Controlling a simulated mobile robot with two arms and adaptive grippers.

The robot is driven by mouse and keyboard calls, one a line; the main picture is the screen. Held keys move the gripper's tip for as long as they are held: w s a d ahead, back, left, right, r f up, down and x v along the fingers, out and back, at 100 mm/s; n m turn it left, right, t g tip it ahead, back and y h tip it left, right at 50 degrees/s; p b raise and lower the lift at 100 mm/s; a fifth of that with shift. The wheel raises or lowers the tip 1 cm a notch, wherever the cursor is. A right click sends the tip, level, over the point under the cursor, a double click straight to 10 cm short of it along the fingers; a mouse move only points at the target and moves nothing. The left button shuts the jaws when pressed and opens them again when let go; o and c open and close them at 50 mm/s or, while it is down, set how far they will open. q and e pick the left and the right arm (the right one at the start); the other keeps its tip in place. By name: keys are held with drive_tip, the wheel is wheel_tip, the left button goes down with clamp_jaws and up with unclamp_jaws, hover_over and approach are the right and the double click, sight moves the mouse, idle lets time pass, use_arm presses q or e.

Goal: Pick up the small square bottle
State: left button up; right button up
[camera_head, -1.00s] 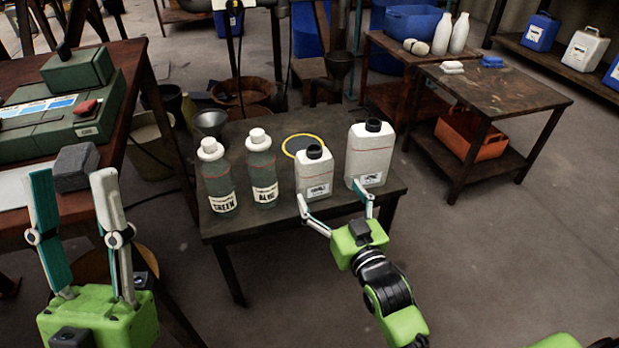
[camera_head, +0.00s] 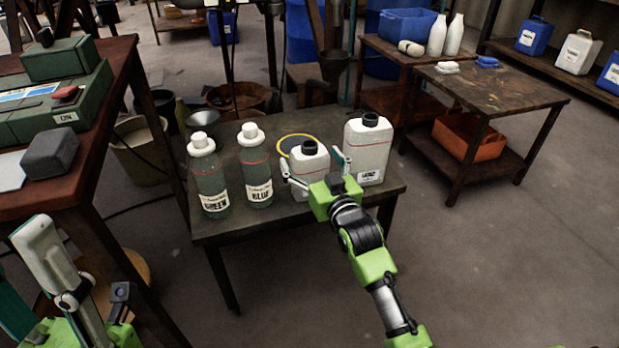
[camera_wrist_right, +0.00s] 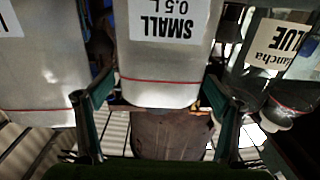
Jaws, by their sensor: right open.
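The small square bottle (camera_head: 306,160), white with a black cap, stands upright on the low dark table (camera_head: 225,232). My right gripper (camera_head: 312,166) is open at its front, one finger to each side, partly hiding it. In the right wrist view the small bottle (camera_wrist_right: 165,65), labelled "SMALL 0.5 L" upside down, shows between the two spread fingers (camera_wrist_right: 145,94). Gaps show beside it; I see no clear contact. My left gripper (camera_head: 22,245) is at the lower left, cut by the edge, its fingers apart and empty.
A larger square bottle (camera_head: 367,150) stands close right of the small one. The GREEN bottle (camera_head: 208,180) and BLUE bottle (camera_head: 257,170) stand to the left. A yellow ring (camera_head: 283,144) lies behind.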

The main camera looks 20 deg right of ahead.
drive_tip(key=shift+w+a, duration=0.1)
drive_tip(key=shift+w, duration=0.4)
drive_tip(key=c, duration=1.2)
drive_tip(key=shift+r, duration=0.1)
drive_tip(key=shift+c, duration=0.2)
